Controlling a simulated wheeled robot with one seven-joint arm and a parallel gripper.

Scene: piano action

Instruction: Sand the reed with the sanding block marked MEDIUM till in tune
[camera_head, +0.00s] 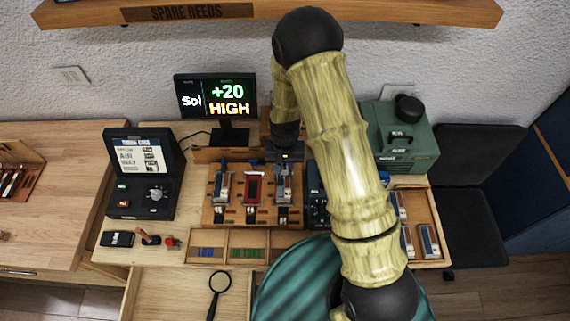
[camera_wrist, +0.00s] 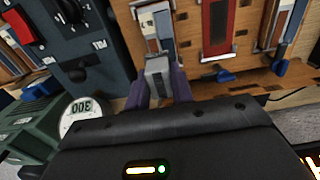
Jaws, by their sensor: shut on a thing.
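My gripper (camera_wrist: 160,90) has purple fingers closed on a grey piece (camera_wrist: 157,68) at the end of a slot of the wooden reed board. I cannot tell whether this is a sanding block or a clamp part, and I read no MEDIUM mark. A blue and metal reed (camera_wrist: 152,22) lies in that slot, just beyond the fingers. In the head view my gripper (camera_head: 286,152) is over the back of the board's right slot, where the same reed (camera_head: 283,185) shows. The tuner screen (camera_head: 216,97) reads Sol, +20, HIGH.
A red piece (camera_head: 253,187) and another reed (camera_head: 222,185) fill the board's other slots, each with a blue lever behind. A green machine (camera_head: 400,140) stands right, a black console (camera_head: 143,175) left. A magnifier (camera_head: 219,282) lies in front. My arm hides much of the right side.

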